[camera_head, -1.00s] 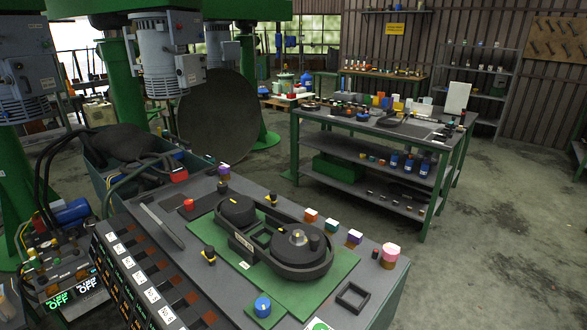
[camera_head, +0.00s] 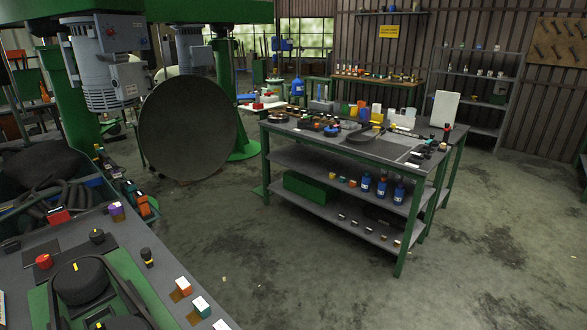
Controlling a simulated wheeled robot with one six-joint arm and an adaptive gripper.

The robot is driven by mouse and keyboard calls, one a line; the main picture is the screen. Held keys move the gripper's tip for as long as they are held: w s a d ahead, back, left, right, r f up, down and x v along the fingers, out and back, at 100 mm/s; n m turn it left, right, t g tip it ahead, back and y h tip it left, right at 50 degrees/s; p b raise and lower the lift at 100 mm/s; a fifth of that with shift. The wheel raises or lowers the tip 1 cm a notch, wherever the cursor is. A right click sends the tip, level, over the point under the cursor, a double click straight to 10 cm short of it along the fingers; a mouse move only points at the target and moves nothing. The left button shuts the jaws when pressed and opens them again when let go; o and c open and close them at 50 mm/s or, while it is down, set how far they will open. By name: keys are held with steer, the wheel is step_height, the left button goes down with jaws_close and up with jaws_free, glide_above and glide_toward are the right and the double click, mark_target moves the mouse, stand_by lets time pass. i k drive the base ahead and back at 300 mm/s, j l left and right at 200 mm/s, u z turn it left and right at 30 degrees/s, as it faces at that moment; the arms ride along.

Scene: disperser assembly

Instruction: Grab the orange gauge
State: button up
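I cannot clearly pick out an orange gauge at this size. On the green-legged workbench (camera_head: 300,139) stand several small items, with orange and yellow cards or blocks (camera_head: 362,108) towards the back of its top. A small orange piece (camera_head: 352,183) sits on the bench's middle shelf. On the near console (camera_head: 35,285) at the lower left is a block with an orange side and a pale top (camera_head: 183,286). My gripper is not in view.
A large dark disc (camera_head: 187,127) and green machine column (camera_head: 72,100) stand at the left. Blue bottles (camera_head: 382,187) and a green box (camera_head: 311,187) are on the bench's shelves. A metal rack (camera_head: 475,90) stands behind. The floor (camera_head: 300,270) is open in front and right.

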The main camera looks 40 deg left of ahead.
mark_target(141, 197)
steer(key=i+l, duration=0.1)
steer(key=i, duration=0.8)
steer(key=i+l, duration=0.1)
steer(key=i, duration=0.8)
steer(key=i+j+u, duration=0.1)
steer(key=i+u, duration=0.3)
steer(key=i, duration=0.15)
steer(key=i+u, duration=0.35)
steer(key=i, duration=0.2)
steer(key=i+l+u, duration=0.4)
steer(key=i, duration=0.15)
steer(key=i+j+u, duration=0.1)
steer(key=u, duration=2)
steer(key=i+l+u, duration=0.1)
steer(key=i+l, duration=0.7)
steer(key=i+l+u, duration=0.1)
steer(key=i+l, duration=0.65)
steer(key=l, duration=0.15)
